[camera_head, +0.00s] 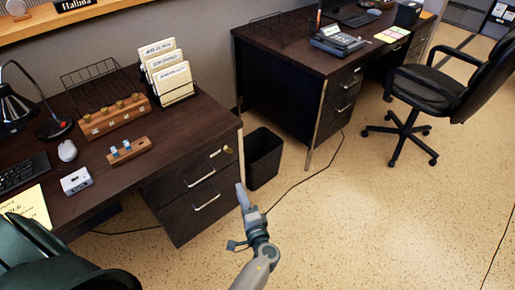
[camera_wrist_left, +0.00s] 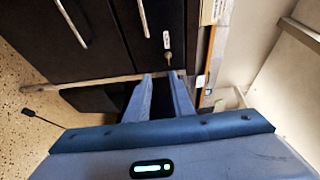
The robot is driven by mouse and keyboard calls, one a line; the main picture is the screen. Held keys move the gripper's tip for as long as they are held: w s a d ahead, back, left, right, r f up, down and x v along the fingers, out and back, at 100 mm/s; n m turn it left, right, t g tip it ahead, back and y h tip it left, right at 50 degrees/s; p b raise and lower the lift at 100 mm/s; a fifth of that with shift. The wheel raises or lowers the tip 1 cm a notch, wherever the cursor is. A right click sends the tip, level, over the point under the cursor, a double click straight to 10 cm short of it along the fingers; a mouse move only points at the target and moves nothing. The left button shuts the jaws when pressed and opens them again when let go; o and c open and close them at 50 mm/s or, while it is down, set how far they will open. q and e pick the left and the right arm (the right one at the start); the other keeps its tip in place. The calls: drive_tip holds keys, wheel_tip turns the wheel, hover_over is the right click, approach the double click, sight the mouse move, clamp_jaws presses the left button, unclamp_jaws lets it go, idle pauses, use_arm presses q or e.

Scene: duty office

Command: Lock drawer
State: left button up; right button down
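The near dark desk has a top drawer (camera_head: 188,177) with a silver handle, and a lower drawer (camera_head: 198,211). Both look shut. A small brass lock with a key (camera_head: 227,149) is at the top drawer's right end. In the left wrist view the key (camera_wrist_left: 168,58) hangs from the drawer front just beyond my fingertips. My left gripper (camera_head: 240,187) is below and right of the lock. In the wrist view its two fingers (camera_wrist_left: 160,75) are a little apart with nothing between them. My right gripper is in neither view.
A black waste bin (camera_head: 263,158) stands right beside the desk, close to my left gripper. A dark chair (camera_head: 50,260) is at the lower left. A cable runs across the floor. Open floor (camera_head: 370,220) lies to the right, before another desk and office chair (camera_head: 440,90).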

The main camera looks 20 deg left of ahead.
use_arm(q)
drive_tip(key=shift+w+d+r+t, duration=0.15)
drive_tip(key=shift+w+d+r, duration=0.1)
drive_tip(key=shift+r, duration=0.15)
drive_tip(key=shift+w+d+r+t, duration=0.1)
drive_tip(key=shift+w+r+t, duration=0.1)
drive_tip(key=shift+r, duration=0.2)
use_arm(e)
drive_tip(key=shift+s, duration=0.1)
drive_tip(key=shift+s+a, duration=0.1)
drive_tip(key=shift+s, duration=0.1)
